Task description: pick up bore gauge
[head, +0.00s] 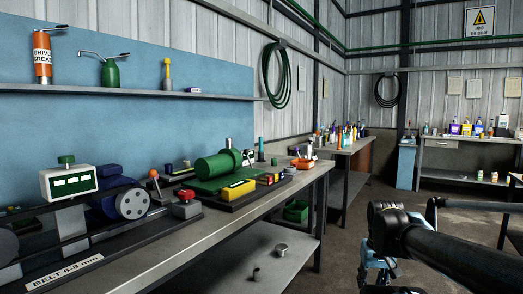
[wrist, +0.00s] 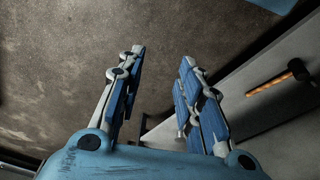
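I cannot pick out the bore gauge with certainty in either view. In the wrist view, a long thing with an orange handle and a dark head (wrist: 280,80) lies on a grey surface at the right; I cannot tell whether it is a gauge or a hammer. My gripper (wrist: 162,58) is open and empty, its blue-padded fingers apart over brown floor. The orange-handled thing is to the right of the fingers, apart from them. In the head view my gripper (head: 376,272) hangs at the lower right, to the right of the near bench, partly hidden by my arm.
The near workbench (head: 150,262) carries a green machine (head: 218,165), a motor (head: 130,203) and several small things. A wall shelf (head: 120,92) holds a grease can (head: 42,55) and an oiler (head: 110,73). Open floor lies right of the bench.

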